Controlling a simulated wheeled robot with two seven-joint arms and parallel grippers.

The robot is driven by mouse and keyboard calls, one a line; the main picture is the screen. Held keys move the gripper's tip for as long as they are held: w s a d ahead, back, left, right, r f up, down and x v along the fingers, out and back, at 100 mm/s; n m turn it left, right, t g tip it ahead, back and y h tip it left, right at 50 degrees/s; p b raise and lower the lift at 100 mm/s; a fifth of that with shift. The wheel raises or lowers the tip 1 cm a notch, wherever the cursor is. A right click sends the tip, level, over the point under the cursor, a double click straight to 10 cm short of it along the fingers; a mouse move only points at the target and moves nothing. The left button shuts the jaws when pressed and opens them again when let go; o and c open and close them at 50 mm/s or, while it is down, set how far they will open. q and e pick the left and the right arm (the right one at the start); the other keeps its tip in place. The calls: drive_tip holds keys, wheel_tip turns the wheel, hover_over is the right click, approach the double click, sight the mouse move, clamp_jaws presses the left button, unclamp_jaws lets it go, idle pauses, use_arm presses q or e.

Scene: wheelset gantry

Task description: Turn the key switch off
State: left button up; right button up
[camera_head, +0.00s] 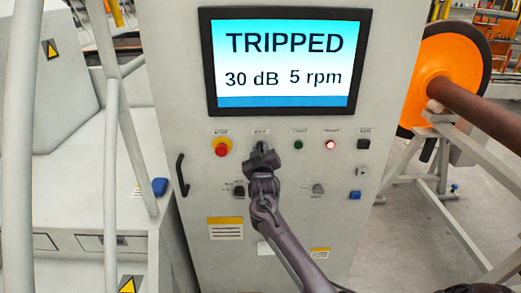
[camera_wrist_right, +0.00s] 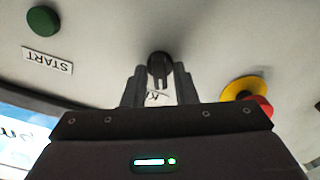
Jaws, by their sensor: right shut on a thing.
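The key switch (camera_wrist_right: 160,64) is a black knob on the grey panel, seen in the right wrist view between the tips of my right gripper (camera_wrist_right: 159,88). A partly hidden label shows just below it there, between the fingers. In the head view, my right gripper (camera_head: 261,156) reaches up to the panel below the screen and covers most of the switch. Its fingers are shut on the key switch. The key's exact angle is hard to tell. My left gripper is not in view.
The screen (camera_head: 289,61) reads TRIPPED, 30 dB, 5 rpm. A red stop button (camera_head: 221,149) on yellow sits left of my gripper. A black handle (camera_head: 182,174) sticks out at the panel's left.

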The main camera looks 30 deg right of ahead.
drive_tip(key=shift+d, duration=0.15)
idle(0.4)
drive_tip(key=o, duration=0.6)
drive_tip(key=shift+o, duration=0.5)
drive_tip(key=shift+w+d+f, duration=0.15)
drive_tip(key=shift+f, duration=0.05)
drive_tip(key=b+v, duration=0.2)
drive_tip(key=v, duration=0.6)
drive_tip(key=shift+w+f, duration=0.1)
drive_tip(key=shift+w, duration=0.05)
